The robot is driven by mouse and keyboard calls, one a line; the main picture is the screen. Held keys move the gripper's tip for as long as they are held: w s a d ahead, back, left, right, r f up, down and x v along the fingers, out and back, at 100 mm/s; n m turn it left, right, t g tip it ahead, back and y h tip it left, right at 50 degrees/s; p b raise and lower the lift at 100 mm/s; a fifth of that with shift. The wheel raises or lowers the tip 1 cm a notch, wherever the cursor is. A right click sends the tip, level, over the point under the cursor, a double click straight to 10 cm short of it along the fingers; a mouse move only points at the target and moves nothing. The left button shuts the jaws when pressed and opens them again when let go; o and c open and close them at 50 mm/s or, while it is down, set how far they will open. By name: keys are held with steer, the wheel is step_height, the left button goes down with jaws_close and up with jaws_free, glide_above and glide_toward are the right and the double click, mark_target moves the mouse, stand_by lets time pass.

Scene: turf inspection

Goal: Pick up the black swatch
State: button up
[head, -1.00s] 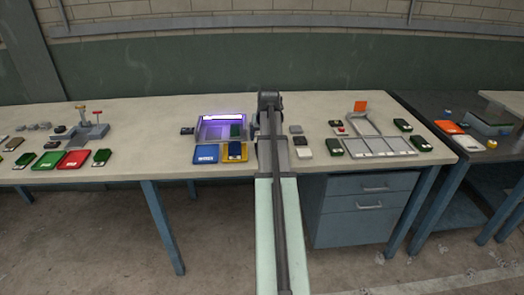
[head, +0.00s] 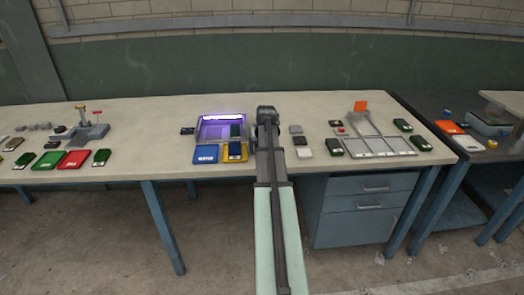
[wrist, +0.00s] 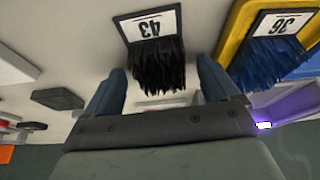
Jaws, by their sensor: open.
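The black swatch (wrist: 160,68) has dark tufted fibres and a white label reading 43, upside down in the wrist view. It lies on the pale bench. My gripper (wrist: 161,64) is open, with its two blue-grey fingers on either side of the fibre end in the picture. I cannot tell how high the fingertips are above it. In the head view my gripper (head: 267,116) is over the bench, right of the lit purple box, and my arm seems to hide the black swatch.
A yellow tray (head: 227,159) with a blue swatch (wrist: 268,62) labelled 36 is close beside the black swatch. A lit box (head: 206,130) stands behind it. On the other side are a white block (head: 304,153) and a dark block (head: 300,141).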

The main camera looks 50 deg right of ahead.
steer(key=shift+c, duration=0.4)
steer(key=c, duration=1)
steer(key=shift+c, duration=0.2)
